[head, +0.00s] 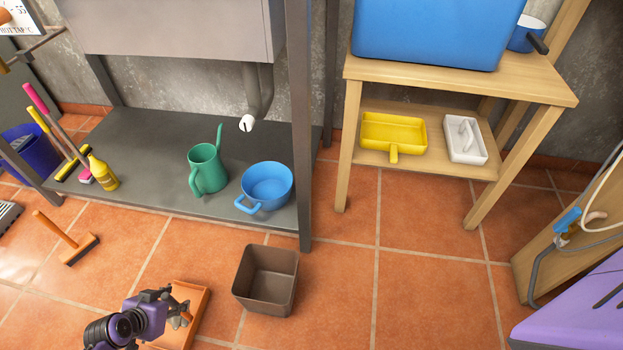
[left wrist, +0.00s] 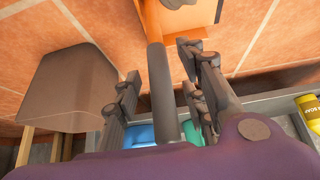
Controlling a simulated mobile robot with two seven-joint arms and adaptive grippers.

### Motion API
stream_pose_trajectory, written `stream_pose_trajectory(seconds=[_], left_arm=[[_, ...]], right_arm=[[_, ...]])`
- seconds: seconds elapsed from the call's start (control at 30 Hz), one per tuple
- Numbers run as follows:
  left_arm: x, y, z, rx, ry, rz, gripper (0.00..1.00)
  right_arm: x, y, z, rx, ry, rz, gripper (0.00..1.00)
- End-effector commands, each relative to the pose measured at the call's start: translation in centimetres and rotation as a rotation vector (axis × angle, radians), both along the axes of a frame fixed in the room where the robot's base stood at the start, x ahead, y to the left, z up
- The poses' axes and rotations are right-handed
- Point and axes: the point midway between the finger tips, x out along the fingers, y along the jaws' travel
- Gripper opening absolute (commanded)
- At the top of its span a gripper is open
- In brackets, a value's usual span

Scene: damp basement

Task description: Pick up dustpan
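An orange dustpan (head: 197,304) lies on the tiled floor at the bottom of the head view, partly hidden by my left gripper (head: 172,306). In the left wrist view the orange dustpan (left wrist: 172,17) shows at the top, cut off by the edge. My left gripper (left wrist: 163,65) is open, its fingers apart on either side of a dark grey bar (left wrist: 162,95). Gaps show beside the bar; I cannot tell whether it is the dustpan's handle. My right gripper is in neither view.
A brown bin (head: 266,280) stands right of the dustpan. An orange-handled brush (head: 70,242) lies to the left. A dark low shelf (head: 150,135) behind holds a green watering can (head: 207,170) and blue pot (head: 266,186). A yellow pan (head: 394,131) sits on the wooden table's lower shelf.

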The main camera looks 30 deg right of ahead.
Motion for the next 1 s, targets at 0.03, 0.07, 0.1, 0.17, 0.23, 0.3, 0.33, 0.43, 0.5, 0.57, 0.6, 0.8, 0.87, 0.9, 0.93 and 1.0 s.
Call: stream_pose_trajectory(seconds=[0.03,0.07,0.1,0.17,0.23,0.3,0.33,0.43,0.5,0.57,0.6,0.8,0.87,0.9,0.93,1.0], left_arm=[[0.12,-0.07,-0.34,0.000,0.000,0.000,0.39],[0.14,-0.07,-0.32,0.000,0.000,0.000,0.39],[0.14,-0.06,-0.24,0.001,-0.001,0.001,0.39],[0.15,-0.07,-0.14,0.001,-0.001,0.000,0.39],[0.14,-0.06,-0.11,0.000,-0.002,0.000,0.36],[0.14,-0.06,-0.11,0.000,-0.002,0.000,0.27],[0.14,-0.06,-0.10,0.001,-0.001,0.000,0.23],[0.13,-0.06,-0.10,0.001,-0.001,0.001,0.10],[0.13,-0.06,-0.10,0.001,-0.001,0.001,0.00],[0.11,-0.06,-0.11,0.001,-0.001,0.001,0.00],[0.11,-0.06,-0.11,0.000,0.000,0.000,0.00],[0.19,-0.08,-0.04,-0.001,-0.002,0.001,0.00],[0.18,-0.09,-0.04,-0.001,-0.002,0.001,0.00],[0.18,-0.09,-0.04,-0.001,-0.002,0.001,0.00],[0.17,-0.10,-0.04,-0.001,-0.002,0.001,0.00],[0.17,-0.10,-0.03,-0.001,-0.002,0.001,0.00]], right_arm=[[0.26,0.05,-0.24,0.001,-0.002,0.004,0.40],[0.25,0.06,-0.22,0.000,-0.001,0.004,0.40],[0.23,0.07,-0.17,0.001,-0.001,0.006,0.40],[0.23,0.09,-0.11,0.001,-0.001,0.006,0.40],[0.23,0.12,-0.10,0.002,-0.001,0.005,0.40],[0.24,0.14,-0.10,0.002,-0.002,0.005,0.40],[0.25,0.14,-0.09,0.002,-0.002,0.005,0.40],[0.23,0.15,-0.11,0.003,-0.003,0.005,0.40],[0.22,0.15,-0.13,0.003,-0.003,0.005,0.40],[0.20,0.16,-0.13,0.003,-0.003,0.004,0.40],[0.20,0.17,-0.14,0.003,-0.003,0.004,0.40],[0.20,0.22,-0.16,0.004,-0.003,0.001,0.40],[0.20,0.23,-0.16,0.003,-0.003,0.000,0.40],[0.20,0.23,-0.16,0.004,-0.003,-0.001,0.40],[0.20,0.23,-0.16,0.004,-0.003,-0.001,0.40],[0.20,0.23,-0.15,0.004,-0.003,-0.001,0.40]])
